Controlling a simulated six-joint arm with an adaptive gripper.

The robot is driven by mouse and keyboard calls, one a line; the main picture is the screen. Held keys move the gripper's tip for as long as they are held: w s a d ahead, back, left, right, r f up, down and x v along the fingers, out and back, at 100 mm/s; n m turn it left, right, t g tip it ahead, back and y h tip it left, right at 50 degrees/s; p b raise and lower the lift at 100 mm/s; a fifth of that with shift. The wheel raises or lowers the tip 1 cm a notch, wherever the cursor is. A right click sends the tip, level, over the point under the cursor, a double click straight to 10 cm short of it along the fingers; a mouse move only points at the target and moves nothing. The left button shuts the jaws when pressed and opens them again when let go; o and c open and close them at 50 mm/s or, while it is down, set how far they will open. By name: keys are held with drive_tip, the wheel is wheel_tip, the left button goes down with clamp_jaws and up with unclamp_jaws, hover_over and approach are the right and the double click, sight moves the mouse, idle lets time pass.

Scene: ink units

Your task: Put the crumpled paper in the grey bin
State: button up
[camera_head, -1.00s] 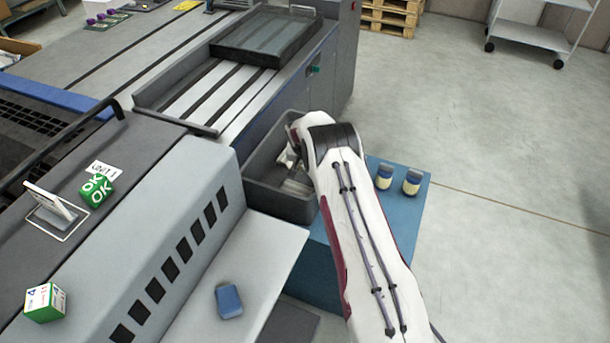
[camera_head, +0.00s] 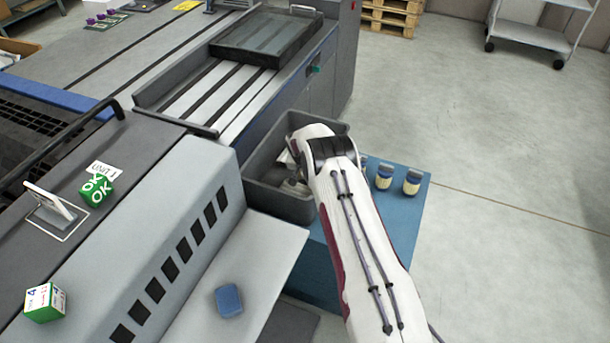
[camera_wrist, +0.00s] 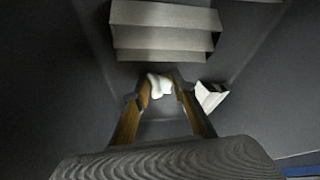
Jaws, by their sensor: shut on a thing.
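The grey bin (camera_head: 275,202) stands on a blue stand beside the press. My gripper (camera_wrist: 160,86) is down inside the bin's opening, shut on a small white crumpled paper (camera_wrist: 159,85) held between the fingertips. In the head view my own wrist covers most of the gripper and hides the crumpled paper. In the wrist view the dark bin interior (camera_wrist: 75,110) surrounds the fingers. I cannot tell whether the paper touches the bin floor.
In the bin are a grey folded piece (camera_wrist: 165,30) ahead of the fingertips and a white folded scrap (camera_wrist: 211,95) right of them. Two small jars (camera_head: 412,182) stand on the blue stand (camera_head: 405,225) to the right. The press (camera_head: 160,165) borders the bin's left.

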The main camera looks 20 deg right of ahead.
drive_tip(key=shift+f, duration=0.1)
drive_tip(key=o, duration=0.7)
drive_tip(key=shift+v, duration=6.1)
